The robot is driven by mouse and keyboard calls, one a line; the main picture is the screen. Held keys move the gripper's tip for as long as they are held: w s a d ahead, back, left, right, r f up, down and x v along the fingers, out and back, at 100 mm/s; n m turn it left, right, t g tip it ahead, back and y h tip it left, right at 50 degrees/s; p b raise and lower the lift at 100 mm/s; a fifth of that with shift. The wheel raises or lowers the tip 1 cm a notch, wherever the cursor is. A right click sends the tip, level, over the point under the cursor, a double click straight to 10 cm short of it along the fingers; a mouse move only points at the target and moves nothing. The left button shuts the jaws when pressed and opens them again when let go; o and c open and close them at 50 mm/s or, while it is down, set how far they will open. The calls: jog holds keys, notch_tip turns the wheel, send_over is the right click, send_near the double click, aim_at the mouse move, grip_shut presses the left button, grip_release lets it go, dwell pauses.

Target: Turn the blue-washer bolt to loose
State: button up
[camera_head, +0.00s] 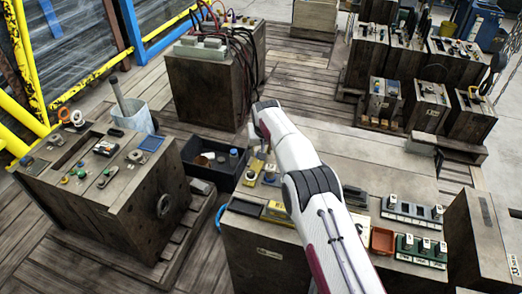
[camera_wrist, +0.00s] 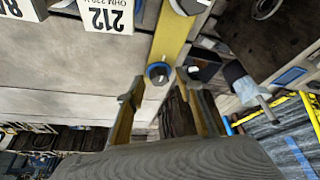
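The blue-washer bolt (camera_wrist: 159,73) shows in the wrist view as a grey head with a blue ring, on a yellow strip (camera_wrist: 172,38). Another grey bolt (camera_wrist: 188,5) sits farther along the same strip at the top edge. My gripper (camera_wrist: 165,96) is open, its two fingers apart at the lower middle. The blue-washer bolt appears between and just beyond the fingertips; I cannot tell how far off it is in depth. Nothing shows held. In the head view my arm reaches over the middle bench (camera_head: 345,160), and the fingertips and this bolt are not clear.
A white label reading 212 (camera_wrist: 107,14) is close by in the wrist view. In the head view, a black bin (camera_head: 213,178) stands left of the bench. A green board (camera_head: 420,250) and a red tray (camera_head: 383,240) lie right of my arm.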

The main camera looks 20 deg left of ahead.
grip_shut()
jog(key=shift+w+n+y, duration=0.1)
jog(key=shift+n+y, duration=0.3)
jog(key=shift+n, duration=0.5)
jog(key=shift+n+g, duration=0.3)
jog(key=shift+n, duration=0.3)
grip_release()
